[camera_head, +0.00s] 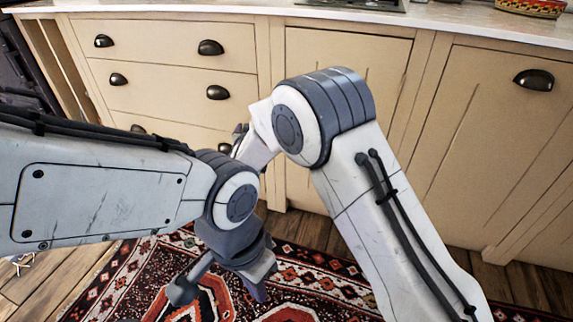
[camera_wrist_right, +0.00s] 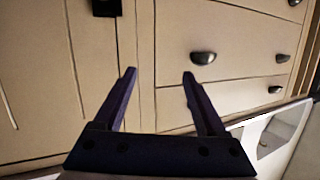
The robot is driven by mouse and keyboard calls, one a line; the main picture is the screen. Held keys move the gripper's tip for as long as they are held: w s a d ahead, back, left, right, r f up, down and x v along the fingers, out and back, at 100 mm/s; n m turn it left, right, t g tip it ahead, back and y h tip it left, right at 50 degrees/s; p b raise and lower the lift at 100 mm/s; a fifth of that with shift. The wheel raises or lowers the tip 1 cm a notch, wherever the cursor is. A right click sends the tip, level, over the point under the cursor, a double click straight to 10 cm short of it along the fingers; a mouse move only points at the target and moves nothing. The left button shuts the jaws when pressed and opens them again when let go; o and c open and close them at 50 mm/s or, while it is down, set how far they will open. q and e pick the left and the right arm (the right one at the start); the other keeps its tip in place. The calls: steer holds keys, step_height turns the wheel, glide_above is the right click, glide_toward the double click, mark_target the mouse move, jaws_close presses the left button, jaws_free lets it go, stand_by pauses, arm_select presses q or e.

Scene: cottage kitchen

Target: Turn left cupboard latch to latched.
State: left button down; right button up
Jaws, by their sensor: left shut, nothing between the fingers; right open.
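The middle cupboard door (camera_head: 388,60) is shut, to the right of a drawer stack in the head view; my right arm hides part of it. No latch shows clearly there. In the right wrist view a small dark block (camera_wrist_right: 106,7) sits at the top edge, beside the door panel (camera_wrist_right: 40,75). It may be the latch, but it is cut off and its turn cannot be told. My right gripper (camera_wrist_right: 159,76) is open and empty, facing the cupboard front; the dark block is beyond its fingers. My left gripper (camera_head: 222,284) is shut and empty, low above the rug.
Drawers (camera_head: 165,88) with dark cup handles (camera_head: 210,47) fill the left. Another door (camera_head: 490,130) with a cup handle (camera_head: 534,80) is at the right. The countertop (camera_head: 440,16) runs above. A patterned rug (camera_head: 330,275) covers the wooden floor.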

steer(key=w+d+f+m+t+h+b, duration=0.1)
steer(key=w+d+f+m+h+b, duration=0.2)
steer(key=f, duration=0.4)
steer(key=d+f+t+h+b, duration=0.1)
steer(key=d+f+h+b, duration=0.25)
steer(key=f, duration=0.35)
arm_select(q)
step_height(320, 180, down, 16)
steer(key=b, duration=0.6)
steer(key=shift+r, duration=0.25)
arm_select(e)
steer(key=x, duration=1)
steer(key=shift+w+r, duration=0.2)
steer(key=shift+w, duration=0.05)
arm_select(q)
steer(key=shift+r, duration=0.1)
arm_select(e)
jaws_close()
